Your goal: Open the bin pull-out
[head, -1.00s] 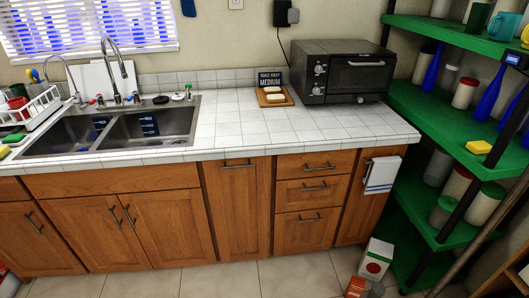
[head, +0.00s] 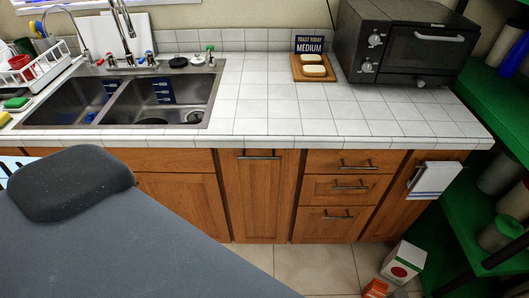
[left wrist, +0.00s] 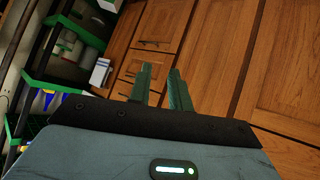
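The tall, narrow wooden front (head: 258,195) with a horizontal bar handle (head: 259,157) at its top, between the sink cabinet and the drawers, looks like the bin pull-out. It is flush with its neighbours, so it is closed. My left gripper (left wrist: 158,70) shows in the left wrist view, its two dark green fingers apart with a narrow empty gap. It points towards the wooden cabinet fronts and touches no handle that I can see. In the head view my grey arm covers the lower left and the left gripper is not visible. My right gripper is in neither view.
Three drawers (head: 345,187) stand right of the narrow front, then a door with a towel (head: 434,180). A white carton (head: 404,262) stands on the floor at lower right, near a green shelf (head: 480,225). The tiled counter (head: 250,110) overhangs the fronts.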

